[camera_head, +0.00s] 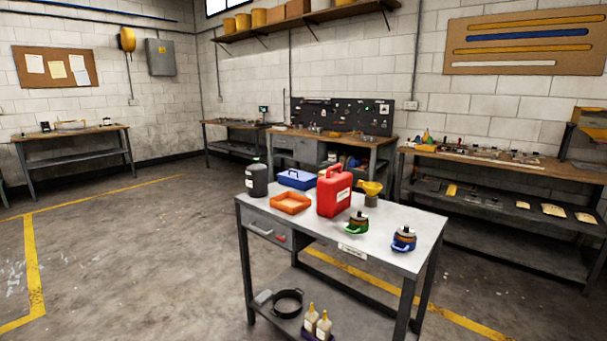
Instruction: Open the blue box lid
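A blue box (297,179) sits at the back left of the grey metal table (395,248). Its top looks shut, with a handle on it. An orange open tray (290,203) lies just in front of it, and a red jerry can (335,192) stands to its right, close to its right end. A dark grey bottle (257,180) stands to its left. Neither of my grippers shows in the head view.
A yellow funnel (371,187) and green and blue containers (404,239) stand on the table's right half. The lower shelf holds a black pan (288,303) and bottles (317,323). Workbenches (75,138) line the walls. The floor left of the table is clear.

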